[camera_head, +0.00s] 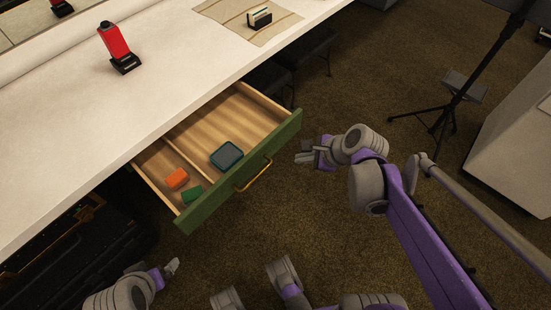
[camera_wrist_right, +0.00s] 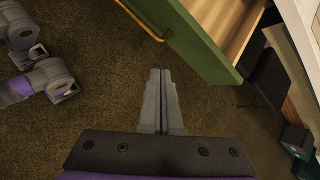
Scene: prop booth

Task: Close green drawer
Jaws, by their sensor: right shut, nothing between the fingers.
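The green drawer (camera_head: 192,214) is pulled out from under the white counter. Its wooden inside shows, with a brass handle (camera_head: 253,176) on its green front. My right gripper (camera_head: 301,157) is shut and empty, a little to the right of the drawer front and apart from it. In the right wrist view the shut fingers (camera_wrist_right: 162,76) point toward the green front (camera_wrist_right: 190,45), with a gap between. The handle also shows there (camera_wrist_right: 147,22). My left gripper (camera_head: 172,267) is low at the left, below the drawer; whether its fingers are open is not clear.
In the drawer lie a dark teal box (camera_head: 226,155), an orange block (camera_head: 177,179) and a green block (camera_head: 192,194). A red device (camera_head: 113,40) stands on the counter (camera_head: 60,120). Black cases (camera_head: 75,245) stand at lower left, and a tripod (camera_head: 444,112) at right.

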